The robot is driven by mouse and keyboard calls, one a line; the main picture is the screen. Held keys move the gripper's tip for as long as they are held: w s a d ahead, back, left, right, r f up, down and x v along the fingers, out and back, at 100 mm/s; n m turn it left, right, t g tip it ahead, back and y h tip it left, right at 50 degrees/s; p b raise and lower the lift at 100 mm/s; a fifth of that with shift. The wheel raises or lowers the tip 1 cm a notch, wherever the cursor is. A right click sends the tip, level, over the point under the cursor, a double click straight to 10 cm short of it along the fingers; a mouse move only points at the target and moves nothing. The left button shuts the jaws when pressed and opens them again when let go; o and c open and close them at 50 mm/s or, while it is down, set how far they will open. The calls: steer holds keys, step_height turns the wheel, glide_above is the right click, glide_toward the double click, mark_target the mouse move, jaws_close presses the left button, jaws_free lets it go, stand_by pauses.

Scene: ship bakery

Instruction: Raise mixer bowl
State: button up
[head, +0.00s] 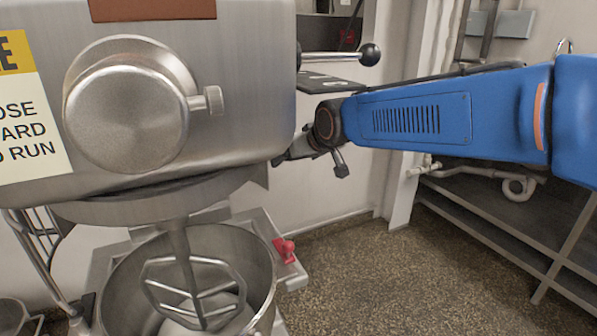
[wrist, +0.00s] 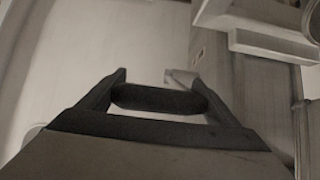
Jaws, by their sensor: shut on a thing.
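The steel mixer bowl (head: 262,262) stands under the mixer head (head: 240,100) at the lower left of the head view. A wire beater (head: 185,262) hangs into it, over pale contents in the bottom. My gripper (wrist: 158,88) is shut on a dark rounded handle (wrist: 158,99), which lies crosswise between the two fingers in the wrist view. In the head view my gripper (head: 284,157) is beside the right side of the mixer head, and its tips are partly hidden behind it. The head view does not show the held handle clearly.
A lever with a black ball knob (head: 370,54) sticks out right of the mixer head, above my wrist. A red clamp (head: 286,250) sits beside the bowl. A metal rack (head: 500,235) stands at the right. The speckled floor (head: 370,280) between is clear.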

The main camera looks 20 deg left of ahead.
steer(key=shift+w+r, duration=0.15)
steer(key=shift+r, duration=0.4)
steer(key=o, duration=1.4)
steer(key=shift+d, duration=0.1)
steer(key=s+d+r, duration=0.3)
steer(key=s+d, duration=0.7)
steer(key=d, duration=0.2)
steer(key=shift+s, duration=0.25)
